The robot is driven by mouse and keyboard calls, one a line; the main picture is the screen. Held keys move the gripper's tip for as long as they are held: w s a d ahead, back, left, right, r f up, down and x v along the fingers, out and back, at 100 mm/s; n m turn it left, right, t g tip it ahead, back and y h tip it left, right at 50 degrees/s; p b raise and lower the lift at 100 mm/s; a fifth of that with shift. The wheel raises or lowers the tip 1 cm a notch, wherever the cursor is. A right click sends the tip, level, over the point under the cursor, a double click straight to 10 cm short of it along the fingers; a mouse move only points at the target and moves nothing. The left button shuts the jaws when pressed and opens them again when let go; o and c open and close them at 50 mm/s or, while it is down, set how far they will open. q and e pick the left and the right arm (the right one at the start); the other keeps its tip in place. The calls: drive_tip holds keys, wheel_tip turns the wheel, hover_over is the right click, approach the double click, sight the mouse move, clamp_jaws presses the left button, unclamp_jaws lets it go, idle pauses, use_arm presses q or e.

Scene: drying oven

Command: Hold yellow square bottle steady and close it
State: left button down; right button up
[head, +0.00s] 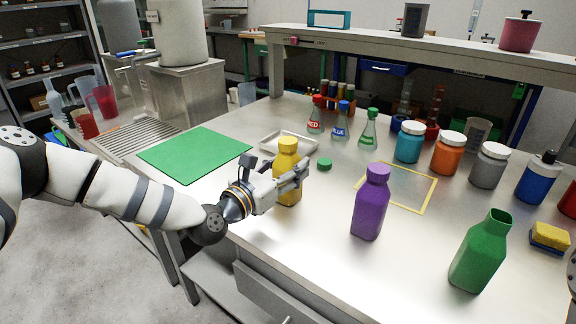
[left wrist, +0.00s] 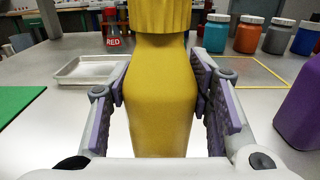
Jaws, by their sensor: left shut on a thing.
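The yellow square bottle (head: 287,190) stands upright on the bench, with a yellow cap (head: 288,143) on its top. In the left wrist view the yellow bottle (left wrist: 160,105) fills the middle, with the lower part of its ribbed yellow cap (left wrist: 160,15) at the top edge; the cap's top is cut off there. My left gripper (head: 291,177) is shut on the bottle's body, one finger on each side, below the neck. I cannot tell how tightly the cap sits. My right gripper is not in view.
A capped purple bottle (head: 370,210) stands just right of the yellow one. An open green bottle (head: 481,255) is at front right; a loose green cap (head: 325,164) lies behind. Jars and flasks stand behind.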

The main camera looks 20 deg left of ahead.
use_arm(q)
drive_tip(key=shift+r, duration=0.1)
drive_tip(key=shift+f, duration=0.25)
drive_tip(key=c, duration=0.8)
unclamp_jaws()
drive_tip(key=shift+r, duration=0.1)
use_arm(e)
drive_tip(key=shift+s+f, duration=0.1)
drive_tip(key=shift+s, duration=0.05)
use_arm(q)
drive_tip(key=shift+r, duration=0.35)
drive_tip(key=v, duration=1.2)
drive_tip(key=shift+f, duration=0.1)
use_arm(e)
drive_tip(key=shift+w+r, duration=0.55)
